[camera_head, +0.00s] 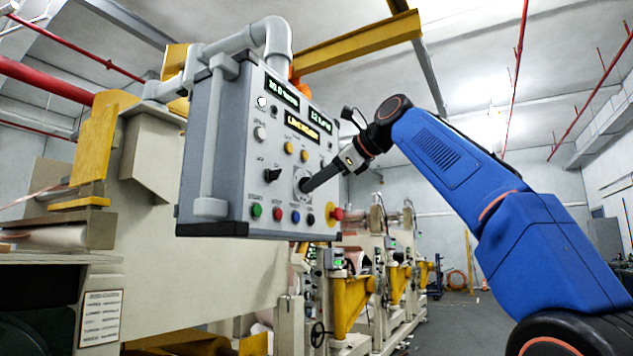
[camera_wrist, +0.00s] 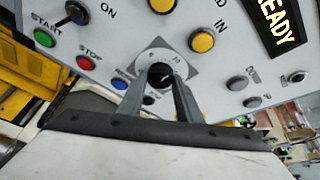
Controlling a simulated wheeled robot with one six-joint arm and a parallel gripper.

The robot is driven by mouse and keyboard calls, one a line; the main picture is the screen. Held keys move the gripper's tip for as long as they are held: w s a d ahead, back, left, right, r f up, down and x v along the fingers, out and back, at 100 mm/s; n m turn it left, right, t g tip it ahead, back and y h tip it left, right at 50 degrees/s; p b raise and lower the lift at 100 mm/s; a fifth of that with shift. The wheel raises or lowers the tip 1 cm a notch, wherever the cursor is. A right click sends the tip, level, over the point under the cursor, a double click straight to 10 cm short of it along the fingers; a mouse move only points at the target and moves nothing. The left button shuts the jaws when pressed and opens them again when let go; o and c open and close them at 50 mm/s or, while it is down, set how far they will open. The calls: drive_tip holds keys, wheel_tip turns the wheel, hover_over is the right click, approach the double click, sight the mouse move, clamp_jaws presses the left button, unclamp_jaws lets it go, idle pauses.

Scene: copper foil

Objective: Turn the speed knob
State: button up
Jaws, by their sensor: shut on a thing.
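The speed knob (camera_wrist: 160,73) is a black knob on a round dial with a grey square plate on the control panel. In the wrist view my gripper (camera_wrist: 161,88) has a finger on each side of the knob and is shut on it. In the head view my gripper (camera_head: 306,185) reaches the panel (camera_head: 238,185) from the right, at the dial in its lower middle. The fingers cover part of the knob and dial, so I cannot read its exact setting.
Near the knob are a yellow button (camera_wrist: 202,41), a green START button (camera_wrist: 45,37), a red STOP button (camera_wrist: 85,62) and a blue button (camera_wrist: 119,83). A red emergency button (camera_head: 337,214) sits at the panel's lower right. Yellow-armed machinery (camera_head: 352,300) stands below and behind.

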drive_tip(key=shift+f, duration=0.1)
drive_tip(key=o, duration=1)
drive_tip(key=shift+o, duration=0.2)
drive_tip(key=v, duration=1.7)
